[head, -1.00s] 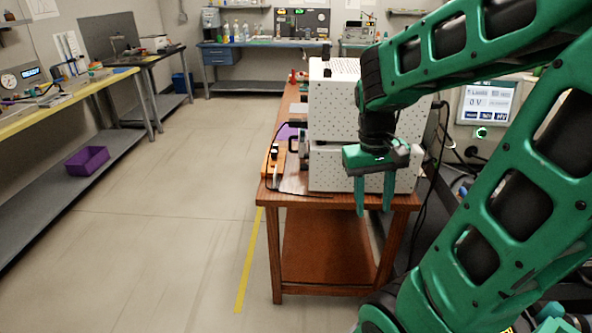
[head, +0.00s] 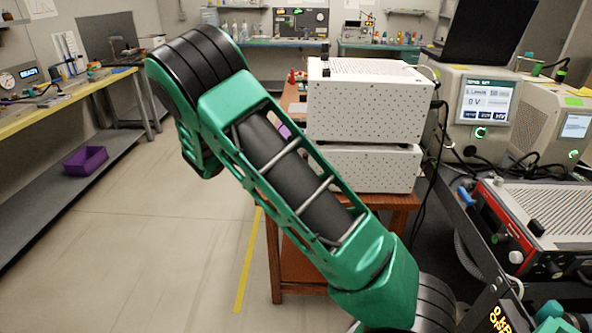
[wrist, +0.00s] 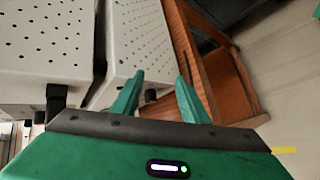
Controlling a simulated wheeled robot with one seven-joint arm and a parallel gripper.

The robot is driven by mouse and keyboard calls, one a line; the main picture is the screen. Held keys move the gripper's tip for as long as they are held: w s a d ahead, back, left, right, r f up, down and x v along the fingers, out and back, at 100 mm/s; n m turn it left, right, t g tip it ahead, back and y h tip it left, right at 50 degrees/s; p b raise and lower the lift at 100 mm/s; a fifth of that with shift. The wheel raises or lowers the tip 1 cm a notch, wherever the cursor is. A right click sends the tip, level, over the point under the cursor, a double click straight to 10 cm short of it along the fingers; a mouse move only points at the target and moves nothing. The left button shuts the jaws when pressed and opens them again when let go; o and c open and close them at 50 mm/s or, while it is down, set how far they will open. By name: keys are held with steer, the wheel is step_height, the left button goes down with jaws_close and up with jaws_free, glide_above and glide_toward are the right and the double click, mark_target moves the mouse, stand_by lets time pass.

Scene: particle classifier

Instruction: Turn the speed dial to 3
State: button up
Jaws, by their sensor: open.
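A grey instrument (head: 487,92) with a lit screen (head: 487,103) reading 0 V stands at the right in the head view. A small green-ringed knob (head: 480,133) sits below its screen. No dial marked as speed can be read, so I cannot tell which control it is. My gripper (wrist: 160,78) shows in the wrist view with its two green fingers apart and nothing between them. It is over or beside the white perforated boxes and the wooden table. In the head view my gripper cannot be seen.
Two stacked white perforated boxes (head: 365,108) stand on a wooden table (head: 402,200). A red-fronted unit (head: 508,222) with knobs and cables lies at the right. A second, smaller-screened unit (head: 545,115) stands beyond. The floor at left is clear, with a purple bin (head: 86,160) under the bench.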

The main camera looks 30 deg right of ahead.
steer(key=w+a+f+n+t+h, duration=0.2)
steer(key=w+a+n, duration=0.1)
steer(key=w+a, duration=0.25)
steer(key=x, duration=0.7)
steer(key=r+x, duration=0.1)
steer(key=x, duration=0.2)
steer(key=shift+w+d+f, duration=0.2)
steer(key=shift+w+d, duration=0.05)
steer(key=shift+d, duration=0.2)
steer(key=shift+c, duration=0.6)
jaws_close()
steer(key=shift+s+d, duration=0.1)
steer(key=shift+d, duration=0.1)
steer(key=shift+a+h, duration=0.15)
steer(key=shift+h, duration=0.15)
